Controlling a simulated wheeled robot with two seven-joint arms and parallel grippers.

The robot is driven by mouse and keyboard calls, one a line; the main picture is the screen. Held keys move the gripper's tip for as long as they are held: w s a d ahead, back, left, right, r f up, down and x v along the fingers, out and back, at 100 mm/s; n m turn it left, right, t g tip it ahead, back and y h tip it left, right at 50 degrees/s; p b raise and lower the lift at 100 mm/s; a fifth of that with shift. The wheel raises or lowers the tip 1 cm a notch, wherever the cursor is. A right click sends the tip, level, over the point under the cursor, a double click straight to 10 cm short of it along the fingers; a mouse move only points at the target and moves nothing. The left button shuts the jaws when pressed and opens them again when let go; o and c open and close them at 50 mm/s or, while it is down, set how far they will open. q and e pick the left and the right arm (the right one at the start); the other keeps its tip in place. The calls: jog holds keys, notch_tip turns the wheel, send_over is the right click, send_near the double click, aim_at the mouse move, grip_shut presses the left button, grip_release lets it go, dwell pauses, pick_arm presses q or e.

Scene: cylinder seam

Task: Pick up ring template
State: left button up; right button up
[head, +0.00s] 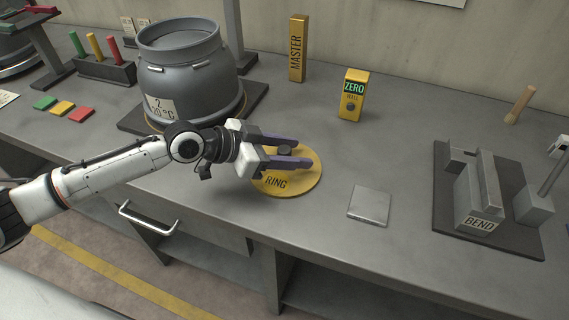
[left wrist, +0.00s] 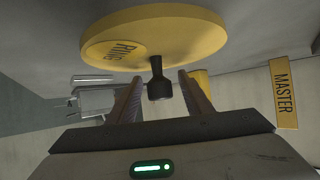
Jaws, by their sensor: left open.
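The ring template (head: 302,183) is a flat yellow disc marked RING, lying on the grey bench in the head view. A dark knob (head: 285,151) stands up from its middle. My left gripper (head: 301,152) is open above the disc, its two purple-grey fingers to either side of the knob. In the left wrist view the yellow disc (left wrist: 190,38) fills the top, and the knob (left wrist: 158,88) reaches between the spread fingertips (left wrist: 158,82). I cannot tell whether either finger touches the knob. My right gripper is not in view.
A grey pot (head: 185,75) stands behind my left arm. A gold MASTER block (head: 298,48) and a yellow ZERO box (head: 351,95) stand at the back. A small grey plate (head: 369,206) and the BEND fixture (head: 482,205) lie to the right. The bench between ZERO and BEND is clear.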

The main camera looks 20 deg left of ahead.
pick_arm(q)
jog(key=shift+x, duration=0.9)
jog(key=shift+c, duration=0.5)
grip_shut()
jog(key=shift+r, duration=0.1)
